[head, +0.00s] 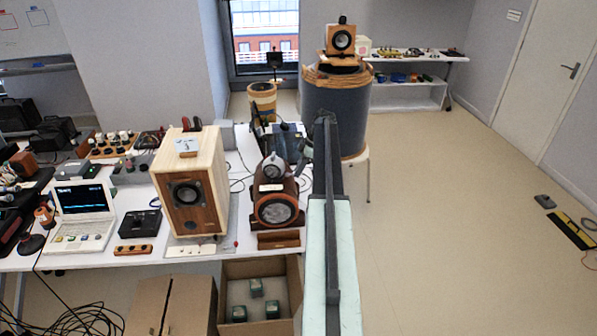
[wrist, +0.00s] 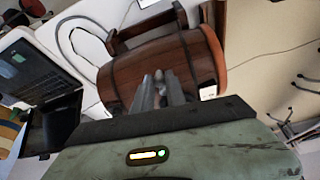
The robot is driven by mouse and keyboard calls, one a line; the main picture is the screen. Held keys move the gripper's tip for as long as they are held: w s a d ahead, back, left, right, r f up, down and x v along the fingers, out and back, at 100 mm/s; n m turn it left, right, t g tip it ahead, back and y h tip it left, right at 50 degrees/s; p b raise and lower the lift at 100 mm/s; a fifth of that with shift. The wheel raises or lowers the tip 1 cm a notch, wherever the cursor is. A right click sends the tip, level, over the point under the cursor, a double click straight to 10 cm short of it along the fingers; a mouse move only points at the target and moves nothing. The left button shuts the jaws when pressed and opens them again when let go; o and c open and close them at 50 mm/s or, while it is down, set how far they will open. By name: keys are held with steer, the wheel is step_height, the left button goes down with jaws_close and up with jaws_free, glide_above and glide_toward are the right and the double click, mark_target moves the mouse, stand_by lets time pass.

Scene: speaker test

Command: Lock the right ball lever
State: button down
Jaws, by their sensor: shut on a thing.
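The wooden barrel-shaped speaker (head: 278,195) stands on the white table, with a grey round front. In the wrist view the barrel (wrist: 205,60) lies just beyond my gripper (wrist: 160,80). The grey fingers are close together at its side, shut on a small pale rounded piece (wrist: 158,75) between their tips. I cannot tell for certain that this piece is the right ball lever; the fingers hide most of it. In the head view my arm rises right of the barrel, and the fingertips cannot be made out clearly.
A tall wooden speaker (head: 188,190) stands left of the barrel, with a laptop (head: 83,210) farther left. An open cardboard box (head: 260,272) is below the table edge. A large dark drum (head: 337,112) stands behind. The floor at right is mostly clear.

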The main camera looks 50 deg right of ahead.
steer(key=shift+w+d+n+y, duration=0.25)
steer(key=shift+n+y, duration=0.05)
steer(key=shift+n, duration=0.5)
steer(key=c, duration=1.4)
jaws_free()
steer(key=shift+g, duration=0.3)
steer(key=shift+o, duration=0.2)
steer(key=p+v, duration=0.7)
steer(key=shift+r, duration=0.35)
steer(key=shift+d, duration=0.1)
